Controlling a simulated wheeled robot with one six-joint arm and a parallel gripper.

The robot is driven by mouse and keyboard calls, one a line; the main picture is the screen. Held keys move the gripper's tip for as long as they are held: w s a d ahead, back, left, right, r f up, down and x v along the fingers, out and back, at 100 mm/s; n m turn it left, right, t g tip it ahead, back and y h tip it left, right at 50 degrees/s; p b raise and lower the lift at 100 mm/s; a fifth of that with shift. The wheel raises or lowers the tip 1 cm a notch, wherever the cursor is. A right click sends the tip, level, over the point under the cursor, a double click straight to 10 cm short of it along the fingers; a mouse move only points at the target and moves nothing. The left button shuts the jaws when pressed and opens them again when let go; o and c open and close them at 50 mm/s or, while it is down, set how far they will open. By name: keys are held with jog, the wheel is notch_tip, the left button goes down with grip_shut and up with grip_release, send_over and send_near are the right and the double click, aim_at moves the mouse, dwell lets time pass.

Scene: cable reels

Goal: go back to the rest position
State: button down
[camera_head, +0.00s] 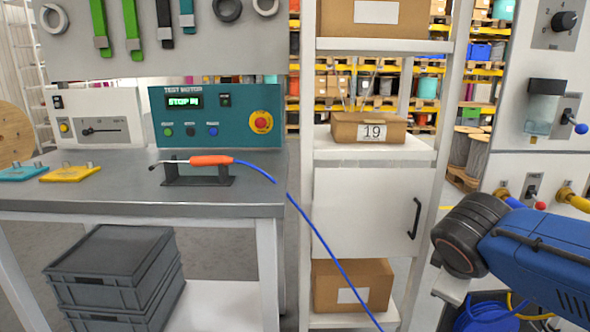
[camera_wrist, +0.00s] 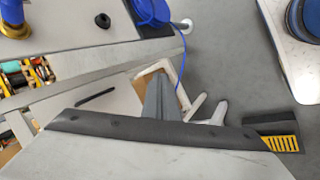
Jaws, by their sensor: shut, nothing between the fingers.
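My gripper (camera_wrist: 157,86) shows in the wrist view as two grey fingers pressed together in front of a dark bar. Nothing is between them. In the head view my blue arm comes in from the right edge, and its gripper end is not in view. The orange-handled tool (camera_head: 212,160) lies on a dark stand (camera_head: 198,181) on the grey workbench (camera_head: 110,202). Its blue cable (camera_head: 327,246) runs off the bench edge and down past the shelf unit. The cable also shows in the wrist view (camera_wrist: 182,62).
A white shelf unit (camera_head: 359,213) with cardboard boxes, one marked 19 (camera_head: 369,128), stands right of the bench. A switch panel (camera_head: 545,100) is at the far right. Grey crates (camera_head: 115,258) stand under the bench.

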jog(key=s+a+f+m+g+y, duration=0.1)
jog(key=s+f+m+y, duration=0.3)
jog(key=s+m, duration=0.5)
jog(key=shift+s+a+f+m, duration=0.2)
jog(key=shift+a+f+m, duration=0.1)
jog(key=shift+a+f, duration=0.55)
